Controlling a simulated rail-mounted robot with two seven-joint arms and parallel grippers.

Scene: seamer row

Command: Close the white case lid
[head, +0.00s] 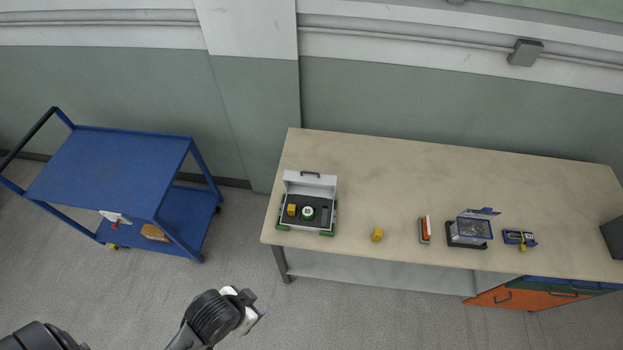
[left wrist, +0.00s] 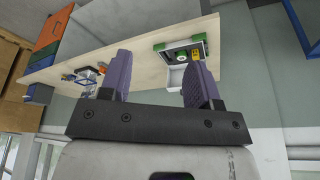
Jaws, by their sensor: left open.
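The white case (head: 307,207) stands open at the left end of the workbench, its lid (head: 310,182) raised at the back with a dark handle on it. Inside are a yellow item, a round green-and-white item and a dark item. The case also shows in the left wrist view (left wrist: 177,53), upside down, beyond the fingers. My left gripper (head: 250,302) is in front of the bench, below and left of the case and apart from it. In the left wrist view its two purple fingers (left wrist: 156,80) are spread with nothing between them. My right gripper is not in view.
The workbench (head: 390,170) also carries a yellow piece (head: 377,234), a red-and-white item (head: 425,230), a clear-lidded box (head: 469,230) and a blue item with a yellow part (head: 520,239). A blue cart (head: 110,170) stands at left. The bench's back half is clear.

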